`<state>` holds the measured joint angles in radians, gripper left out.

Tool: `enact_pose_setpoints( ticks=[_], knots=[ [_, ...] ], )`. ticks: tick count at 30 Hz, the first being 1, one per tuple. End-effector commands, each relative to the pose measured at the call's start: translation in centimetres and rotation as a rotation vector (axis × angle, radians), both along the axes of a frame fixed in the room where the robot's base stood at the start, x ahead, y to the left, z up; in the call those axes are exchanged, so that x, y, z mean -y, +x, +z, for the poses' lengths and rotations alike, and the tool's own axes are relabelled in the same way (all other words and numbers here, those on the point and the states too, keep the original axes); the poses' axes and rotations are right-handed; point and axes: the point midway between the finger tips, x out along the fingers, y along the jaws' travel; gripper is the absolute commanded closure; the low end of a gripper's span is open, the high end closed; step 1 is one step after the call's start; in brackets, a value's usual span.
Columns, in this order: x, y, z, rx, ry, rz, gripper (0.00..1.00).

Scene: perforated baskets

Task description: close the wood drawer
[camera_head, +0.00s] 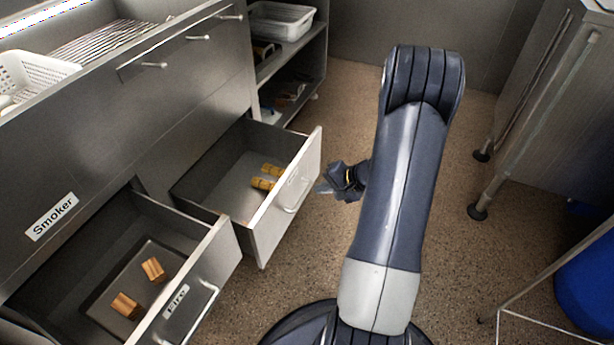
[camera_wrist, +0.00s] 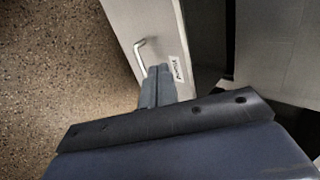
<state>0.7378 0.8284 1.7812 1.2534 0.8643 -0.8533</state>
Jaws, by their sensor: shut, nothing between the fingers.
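The wood drawer (camera_head: 262,235) is pulled open at the centre left in the head view, its steel front facing right. Two or so yellow pieces (camera_head: 265,180) lie inside it. Its front also shows in the wrist view (camera_wrist: 140,18), with a bar handle (camera_wrist: 139,48) and a small white label (camera_wrist: 177,68). My gripper (camera_head: 322,189) is shut and empty, just outside the drawer front beside the handle. In the wrist view, its fingers (camera_wrist: 158,76) overlap the front near the handle and label. I cannot tell whether they touch it.
A second open drawer labelled Fire (camera_head: 222,250) stands at the lower left with wooden blocks (camera_head: 140,285) inside. The steel cabinet (camera_head: 130,110) fills the left side. A shelf (camera_head: 290,75) stands behind. A steel table (camera_head: 555,130) is at the right. The speckled floor between is open.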

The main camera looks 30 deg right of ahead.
Motion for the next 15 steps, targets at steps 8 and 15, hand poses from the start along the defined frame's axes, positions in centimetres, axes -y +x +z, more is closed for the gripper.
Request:
enact_pose_setpoints(
  ticks=[8, 15],
  knots=[
    [-2.0, 2.3, -3.2, -0.001, 0.002, 0.005, 1.0],
    [-4.3, 5.3, -6.7, -0.001, 0.0, 0.005, 1.0]
  ],
)
